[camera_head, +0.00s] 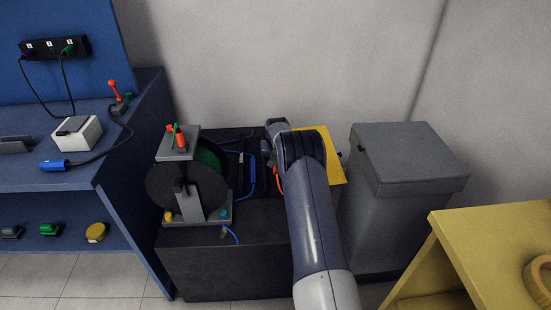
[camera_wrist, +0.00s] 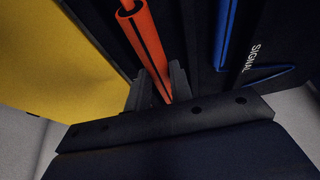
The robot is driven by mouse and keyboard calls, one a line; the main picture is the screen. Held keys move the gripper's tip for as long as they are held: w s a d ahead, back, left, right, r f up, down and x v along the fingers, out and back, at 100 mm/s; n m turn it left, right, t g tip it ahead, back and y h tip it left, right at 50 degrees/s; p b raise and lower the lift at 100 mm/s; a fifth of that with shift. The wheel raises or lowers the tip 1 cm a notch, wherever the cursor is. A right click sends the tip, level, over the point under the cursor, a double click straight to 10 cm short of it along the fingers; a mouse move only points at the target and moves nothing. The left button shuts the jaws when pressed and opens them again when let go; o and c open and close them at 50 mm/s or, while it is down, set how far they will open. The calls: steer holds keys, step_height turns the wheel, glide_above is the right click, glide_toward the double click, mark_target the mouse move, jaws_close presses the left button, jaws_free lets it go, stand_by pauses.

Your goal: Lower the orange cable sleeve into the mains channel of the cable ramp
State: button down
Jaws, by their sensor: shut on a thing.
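The orange cable sleeve (camera_wrist: 143,42) runs between the fingers of my gripper (camera_wrist: 160,82) in the wrist view. My gripper is shut on it. A small orange piece of it also shows beside my arm in the head view (camera_head: 279,179). The black cable ramp (camera_wrist: 285,40) lies beneath, with "SIGNAL" lettered near a blue cable (camera_wrist: 226,28) to the right of the sleeve. The yellow lid (camera_wrist: 55,50) is on the left in the wrist view. My fingers and the sleeve hide much of the channel, so I cannot tell whether the sleeve is inside it or above.
Left of my arm on the black case (camera_head: 230,265) stands a cable reel (camera_head: 180,192). A grey lidded bin (camera_head: 405,200) stands close on the right. A blue bench (camera_head: 75,175) is at the left and a yellow table (camera_head: 500,245) at the front right.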

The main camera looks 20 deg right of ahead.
steer(key=shift+f+b, duration=1.65)
steer(key=shift+f, duration=0.85)
stand_by(1.2)
steer(key=c, duration=1.2)
jaws_free()
steer(key=shift+o, duration=0.2)
steer(key=p+v, duration=0.2)
steer(key=v, duration=0.8)
steer(key=shift+s+r+p, duration=0.15)
steer(key=shift+r+p, duration=0.15)
steer(key=shift+r, duration=0.05)
steer(key=shift+f, duration=0.1)
steer(key=b+x, duration=0.2)
steer(key=x, duration=0.8)
steer(key=shift+w+f, duration=0.2)
steer(key=shift+r, duration=0.2)
